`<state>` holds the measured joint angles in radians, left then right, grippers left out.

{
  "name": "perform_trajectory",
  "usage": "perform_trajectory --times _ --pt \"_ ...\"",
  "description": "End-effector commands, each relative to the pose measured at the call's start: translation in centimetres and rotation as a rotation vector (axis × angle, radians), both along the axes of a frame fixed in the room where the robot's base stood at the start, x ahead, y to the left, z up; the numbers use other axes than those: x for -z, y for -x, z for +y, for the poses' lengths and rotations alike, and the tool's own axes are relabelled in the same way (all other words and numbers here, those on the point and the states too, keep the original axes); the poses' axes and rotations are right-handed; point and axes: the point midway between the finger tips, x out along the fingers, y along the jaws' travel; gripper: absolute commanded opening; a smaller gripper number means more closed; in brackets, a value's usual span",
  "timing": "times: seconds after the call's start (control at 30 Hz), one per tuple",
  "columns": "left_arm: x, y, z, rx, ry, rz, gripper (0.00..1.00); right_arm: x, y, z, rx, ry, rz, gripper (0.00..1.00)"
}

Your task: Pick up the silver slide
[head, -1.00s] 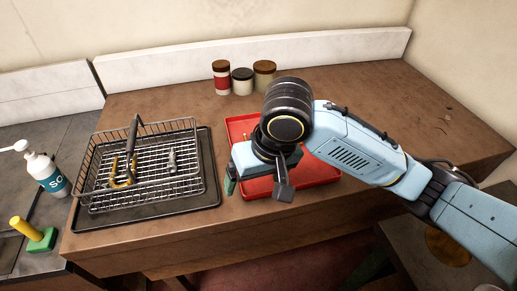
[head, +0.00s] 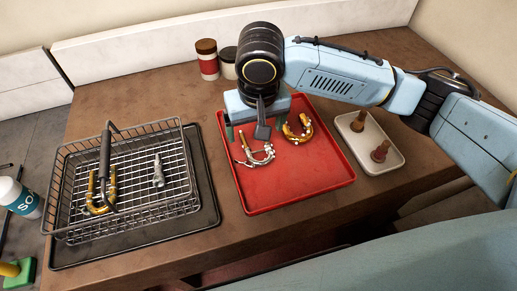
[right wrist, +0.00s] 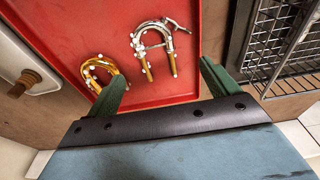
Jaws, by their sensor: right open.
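The silver slide (head: 262,157), a U-shaped tube with brass-coloured ends, lies in the red tray (head: 310,185). It also shows in the right wrist view (right wrist: 152,40), flat on the tray floor. A brass slide (head: 304,134) lies beside it, to its right in the head view, and shows at the left in the right wrist view (right wrist: 92,72). My right gripper (head: 257,128) is open and empty above the tray's back left part. In the right wrist view its green fingers (right wrist: 165,78) are spread, with the silver slide beyond them. My left gripper is not in view.
A wire basket (head: 190,205) on a dark mat, left of the tray, holds a brass U-shaped piece (head: 98,208) and a small silver piece (head: 158,172). A pale tray (head: 390,163) with two brown pieces stands right. Jars (head: 207,66) stand behind.

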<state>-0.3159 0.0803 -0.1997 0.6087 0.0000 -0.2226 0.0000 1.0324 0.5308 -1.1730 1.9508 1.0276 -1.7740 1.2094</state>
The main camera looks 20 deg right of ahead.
Motion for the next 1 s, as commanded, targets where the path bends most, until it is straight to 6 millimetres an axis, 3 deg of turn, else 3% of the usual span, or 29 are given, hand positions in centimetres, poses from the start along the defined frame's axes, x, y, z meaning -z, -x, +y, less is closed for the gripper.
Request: perform_trajectory --times 0.17,0.43,0.6,0.87,1.0 --pt "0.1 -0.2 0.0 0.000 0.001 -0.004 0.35 1.7 -0.3 0.0 0.001 0.001 0.000 0.87" --pt "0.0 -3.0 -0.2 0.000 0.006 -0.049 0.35 4.8 -1.0 -0.8 0.001 0.002 0.001 0.87" --pt "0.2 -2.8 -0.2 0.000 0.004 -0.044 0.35 6.7 -1.2 -0.7 -0.001 0.000 0.000 0.87" --pt "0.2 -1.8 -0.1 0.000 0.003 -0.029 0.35 6.9 -1.3 -0.7 -0.002 -0.001 -0.001 0.87" --pt "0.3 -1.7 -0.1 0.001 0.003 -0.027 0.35 6.9 -1.3 -0.7 -0.002 -0.001 -0.001 0.70"
